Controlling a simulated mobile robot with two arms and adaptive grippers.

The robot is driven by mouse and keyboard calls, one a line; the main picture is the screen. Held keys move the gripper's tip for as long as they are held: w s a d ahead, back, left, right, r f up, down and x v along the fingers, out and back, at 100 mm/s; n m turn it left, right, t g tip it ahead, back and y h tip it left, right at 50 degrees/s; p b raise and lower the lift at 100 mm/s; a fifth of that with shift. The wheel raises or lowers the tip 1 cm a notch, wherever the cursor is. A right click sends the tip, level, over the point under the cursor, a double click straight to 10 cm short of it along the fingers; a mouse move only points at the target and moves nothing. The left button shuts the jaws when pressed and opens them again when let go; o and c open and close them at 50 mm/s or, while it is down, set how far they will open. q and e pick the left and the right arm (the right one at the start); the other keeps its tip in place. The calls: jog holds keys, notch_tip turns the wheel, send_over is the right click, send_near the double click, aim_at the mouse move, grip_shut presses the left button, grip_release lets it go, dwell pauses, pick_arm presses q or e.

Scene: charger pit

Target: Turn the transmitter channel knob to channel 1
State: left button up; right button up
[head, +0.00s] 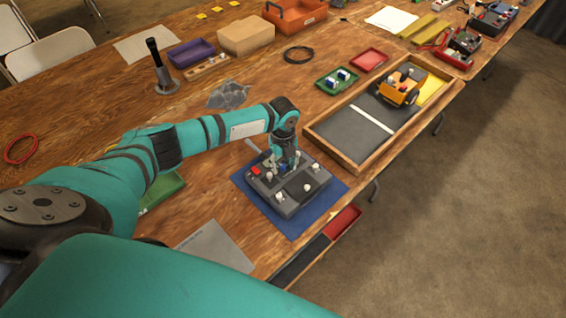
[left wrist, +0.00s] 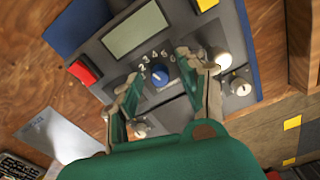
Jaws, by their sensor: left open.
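The grey transmitter (head: 287,207) lies on a blue mat (head: 328,192) on the wooden table. Its blue channel knob (left wrist: 161,75) shows in the left wrist view, with digits around its upper side, including 2 to 6. I cannot tell for sure which digit the knob marks. My left gripper (head: 286,163) is over the transmitter. In the left wrist view, the open left gripper (left wrist: 159,71) has one finger on each side of the knob, with gaps showing; contact is not visible. The transmitter also has a red button (left wrist: 83,72) and a display (left wrist: 137,31). My right gripper is out of view.
White-topped controls (left wrist: 240,87) stand close to the knob. Behind the transmitter is a wood-framed tray (head: 328,146) with an orange toy vehicle (head: 401,87). A green tray (head: 338,82) and a black cable ring (head: 298,54) lie farther back. The table's front edge is close.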

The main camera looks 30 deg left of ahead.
pick_arm(q)
jog(key=shift+c, duration=0.4)
grip_shut()
jog(key=shift+r+n, duration=0.1)
jog(key=shift+n, duration=0.2)
jog(key=n+p, duration=0.2)
jog(key=n, duration=0.1)
jog(key=shift+n, duration=0.4)
jog(key=n+p, duration=0.2)
jog(key=n, duration=0.2)
jog(key=shift+n+p, duration=0.7)
jog(key=shift+n, duration=1)
